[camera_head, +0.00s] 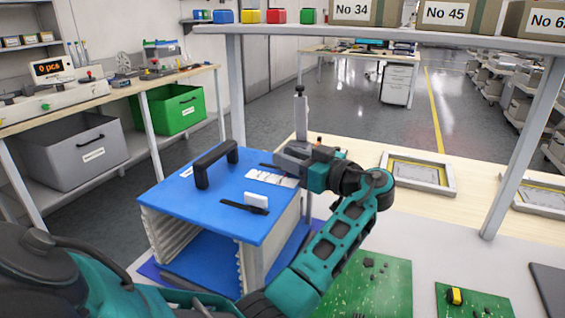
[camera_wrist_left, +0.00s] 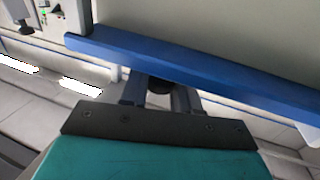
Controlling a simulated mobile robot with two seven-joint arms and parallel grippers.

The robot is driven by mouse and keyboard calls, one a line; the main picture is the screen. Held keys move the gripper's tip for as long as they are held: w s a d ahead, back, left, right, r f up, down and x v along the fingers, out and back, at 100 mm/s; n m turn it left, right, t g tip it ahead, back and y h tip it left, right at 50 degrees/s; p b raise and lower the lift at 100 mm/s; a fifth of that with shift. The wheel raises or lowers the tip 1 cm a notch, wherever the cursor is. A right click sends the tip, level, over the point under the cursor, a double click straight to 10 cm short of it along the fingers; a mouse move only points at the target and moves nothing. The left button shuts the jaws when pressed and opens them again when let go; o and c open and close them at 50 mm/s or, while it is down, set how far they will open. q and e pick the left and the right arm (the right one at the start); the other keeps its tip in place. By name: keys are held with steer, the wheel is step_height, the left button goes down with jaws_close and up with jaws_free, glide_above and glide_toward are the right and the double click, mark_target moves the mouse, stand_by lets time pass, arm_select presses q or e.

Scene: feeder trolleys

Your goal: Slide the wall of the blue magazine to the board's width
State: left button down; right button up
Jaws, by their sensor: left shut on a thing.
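The blue magazine (camera_head: 225,180) stands on the table with a blue top plate, a black handle and light slotted side walls. The left slotted wall (camera_head: 172,238) and part of the right wall (camera_head: 252,268) show under the top. The blue plate's edge crosses the wrist view (camera_wrist_left: 200,72). My left gripper (camera_head: 282,160) is at the magazine's far right edge. In the wrist view its fingers (camera_wrist_left: 160,98) are shut on a small dark round part (camera_wrist_left: 160,86) below the blue edge. A green board (camera_head: 370,288) lies right of the magazine. My right gripper is out of view.
A second green board (camera_head: 472,302) with a yellow-black part lies at the lower right. Grey frames (camera_head: 420,172) lie on the wooden surface behind. A shelf (camera_head: 400,42) with boxes spans above; its right post (camera_head: 515,135) stands at the right.

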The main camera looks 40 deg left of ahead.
arm_select(q)
steer(key=c, duration=0.9)
jaws_free()
steer(key=shift+o, duration=0.2)
steer(key=d+b, duration=0.1)
steer(key=d, duration=1.1)
steer(key=shift+w+d+b, duration=0.25)
steer(key=shift+d+b, duration=0.05)
steer(key=shift+d, duration=0.1)
